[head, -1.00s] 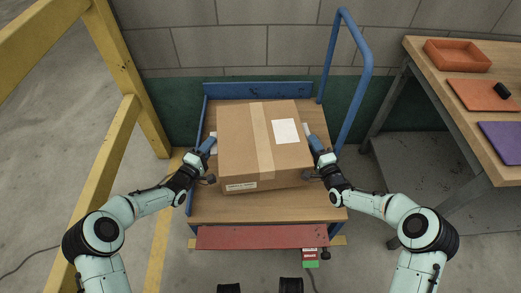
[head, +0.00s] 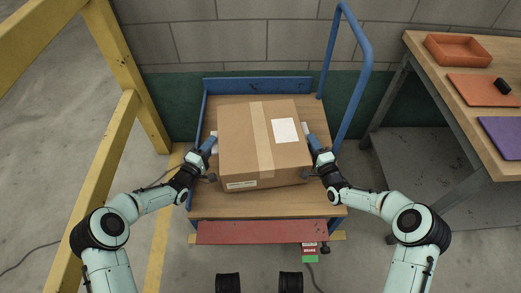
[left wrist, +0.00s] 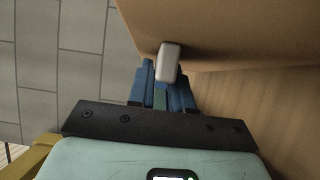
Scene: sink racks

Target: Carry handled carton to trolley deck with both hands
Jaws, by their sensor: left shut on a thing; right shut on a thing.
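The brown carton (head: 235,150), with a tape strip and a white label on top, is over the wooden trolley deck (head: 260,206). It is roughly level and slightly turned. Whether it rests on the deck or hangs just above cannot be told. My left gripper (head: 211,143) is shut on the pale handle on the carton's left side; that handle (left wrist: 168,62) shows between the blue fingers in the left wrist view. My right gripper (head: 310,138) is shut at the carton's right side on the pale handle there, partly hidden by the fingers.
The trolley has a blue push handle (head: 366,78) at right, a blue back rail (head: 258,85) and a red front strip (head: 262,232). A yellow frame (head: 122,140) stands at left. A workbench (head: 440,75) with an orange tray (head: 458,50) and mats is at right.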

